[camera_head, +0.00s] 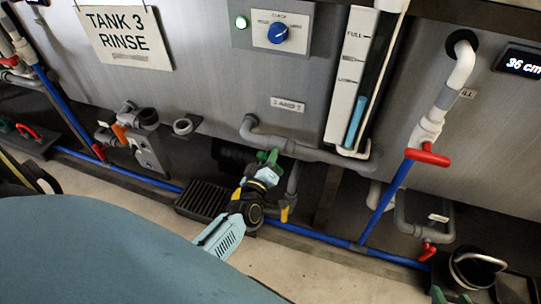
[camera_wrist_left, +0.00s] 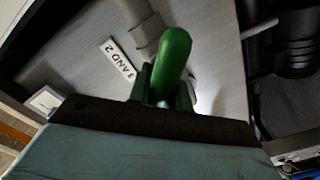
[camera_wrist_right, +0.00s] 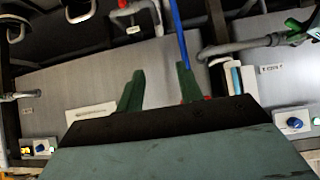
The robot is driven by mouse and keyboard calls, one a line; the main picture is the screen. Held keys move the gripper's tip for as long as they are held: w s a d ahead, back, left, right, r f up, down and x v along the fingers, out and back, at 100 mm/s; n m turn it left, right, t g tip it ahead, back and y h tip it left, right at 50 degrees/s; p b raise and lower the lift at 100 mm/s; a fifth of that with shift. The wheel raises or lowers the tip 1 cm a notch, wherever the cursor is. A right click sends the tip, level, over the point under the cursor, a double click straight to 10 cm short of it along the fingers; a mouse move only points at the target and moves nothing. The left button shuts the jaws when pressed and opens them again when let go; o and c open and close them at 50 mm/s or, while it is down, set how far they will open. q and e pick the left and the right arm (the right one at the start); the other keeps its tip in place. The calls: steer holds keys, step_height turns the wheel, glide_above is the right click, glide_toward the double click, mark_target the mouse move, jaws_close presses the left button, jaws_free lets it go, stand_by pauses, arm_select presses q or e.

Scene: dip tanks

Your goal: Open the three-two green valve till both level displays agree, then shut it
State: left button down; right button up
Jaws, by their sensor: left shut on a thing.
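The green valve handle (camera_wrist_left: 172,65) is large in the left wrist view, on a grey pipe beside the "3 AND 2" label (camera_wrist_left: 119,61). My left gripper (camera_head: 267,163) is shut on this handle, below the same label (camera_head: 289,104) in the head view; its fingers hide part of the valve. One level display (camera_head: 522,63) reads 36 cm at the right edge. The other level display is not in view. My right gripper (camera_wrist_right: 158,92) is open and empty, its green fingers apart in front of the tank wall in the right wrist view.
A sight gauge (camera_head: 350,85) with blue liquid stands above right of the valve. A red handle (camera_head: 427,157) sits on the white and blue pipe at right. A bucket (camera_head: 475,268) and a dark grate (camera_head: 203,200) are low down. A blue pipe (camera_head: 320,238) runs along the floor.

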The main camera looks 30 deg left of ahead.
arm_select(q)
steer(key=shift+f+n, duration=0.15)
steer(key=shift+n, duration=0.85)
steer(key=shift+s+a+f+n+b, duration=0.15)
steer(key=shift+n+b, duration=0.2)
steer(key=shift+n, duration=1.3)
steer(key=shift+w+d+f+n+b, duration=0.1)
steer(key=shift+n+b, duration=0.25)
steer(key=shift+n, duration=1.3)
arm_select(e)
steer(key=shift+w+a+r+t+y, duration=0.2)
steer(key=shift+w+a+r+t, duration=0.1)
steer(key=shift+w+r+t, duration=0.4)
steer(key=shift+w+a+r+t+y, duration=0.2)
steer(key=shift+w+a+r+t, duration=0.25)
steer(key=shift+r, duration=0.3)
steer(key=shift+w+a+r+t+y, duration=0.2)
steer(key=shift+w+r+t, duration=0.25)
steer(key=shift+r+t, duration=0.25)
steer(key=shift+r, duration=0.1)
arm_select(q)
steer(key=c, duration=1.3)
jaws_free()
steer(key=shift+s, duration=0.1)
